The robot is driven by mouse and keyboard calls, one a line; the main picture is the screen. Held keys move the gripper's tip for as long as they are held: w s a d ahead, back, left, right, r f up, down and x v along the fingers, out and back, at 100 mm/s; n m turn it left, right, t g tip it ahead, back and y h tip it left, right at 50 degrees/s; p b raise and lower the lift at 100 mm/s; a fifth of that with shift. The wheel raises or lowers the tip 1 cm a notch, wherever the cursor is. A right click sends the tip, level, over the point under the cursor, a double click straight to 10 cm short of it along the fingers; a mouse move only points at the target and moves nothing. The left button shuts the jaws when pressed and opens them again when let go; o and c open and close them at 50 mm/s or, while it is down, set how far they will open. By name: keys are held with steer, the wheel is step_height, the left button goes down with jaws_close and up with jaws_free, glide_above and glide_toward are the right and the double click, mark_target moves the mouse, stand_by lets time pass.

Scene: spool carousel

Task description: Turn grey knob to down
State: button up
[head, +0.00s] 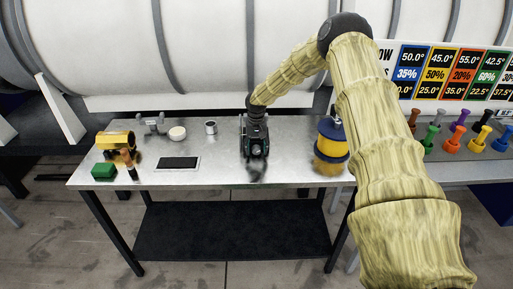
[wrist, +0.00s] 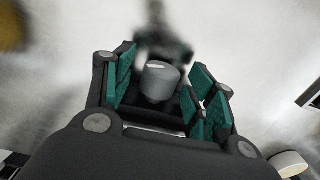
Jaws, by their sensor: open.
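A grey round knob (wrist: 162,85) with a short white mark on its top shows in the wrist view. The mark lies nearly level in the picture, at the far side of the top. My gripper (head: 256,155) points down over the middle of the bench in the head view. In the wrist view its green-padded fingers (wrist: 158,95) are open, one on each side of the knob, with gaps visible. I cannot tell how deep the knob sits between them. In the head view the knob is hidden by my gripper.
The metal bench (head: 215,175) holds a yellow-and-blue canister (head: 331,141) on the right. On the left are a dark tablet (head: 178,163), a small cup (head: 211,127), a white round piece (head: 177,134) and a green block (head: 103,171). Several coloured spools stand at right.

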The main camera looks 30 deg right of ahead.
steer(key=shift+f, duration=0.3)
steer(key=c, duration=1)
steer(key=shift+c, duration=0.2)
steer(key=shift+a+f+g+h+b, duration=0.15)
steer(key=shift+g+h+b, duration=0.5)
steer(key=shift+h, duration=0.35)
steer(key=shift+h, duration=0.4)
